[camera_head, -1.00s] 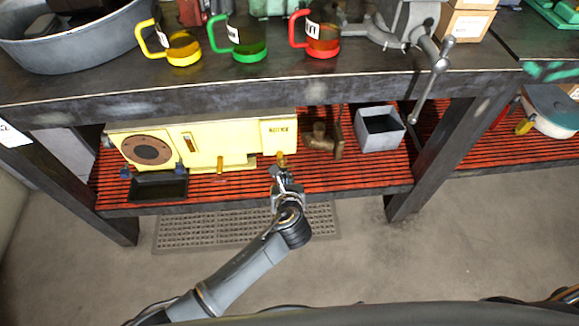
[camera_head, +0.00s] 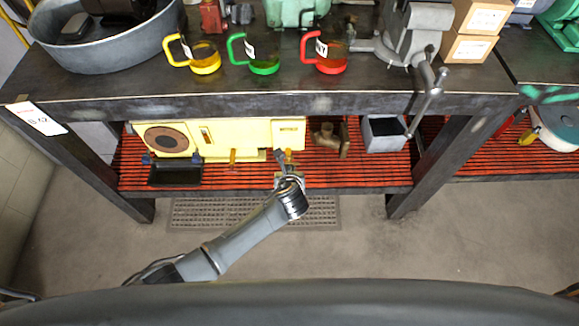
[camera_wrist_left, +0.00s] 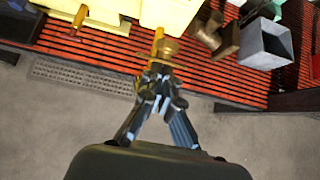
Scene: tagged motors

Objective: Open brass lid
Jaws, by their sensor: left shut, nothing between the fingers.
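The yellow machine (camera_head: 222,140) stands on the red slatted lower shelf of the bench. A small brass part (camera_head: 289,156) sticks out at the lower right of its front; it may be the brass lid. In the left wrist view a brass piece (camera_wrist_left: 168,47) with an upright yellow-brass stem lies just beyond my fingertips. My left gripper (camera_head: 286,175) is at the shelf's front edge, just below the brass part. In the left wrist view my left gripper (camera_wrist_left: 160,70) has its fingertips together, with nothing held. Whether they touch the brass cannot be told. My right gripper is out of view.
A second brass stem (camera_head: 233,158) and a black tray (camera_head: 175,174) are to the left. A rusty pipe fitting (camera_head: 326,136) and a grey open box (camera_head: 384,133) are to the right. The benchtop overhangs the shelf. The floor in front is clear except for a grate (camera_head: 190,213).

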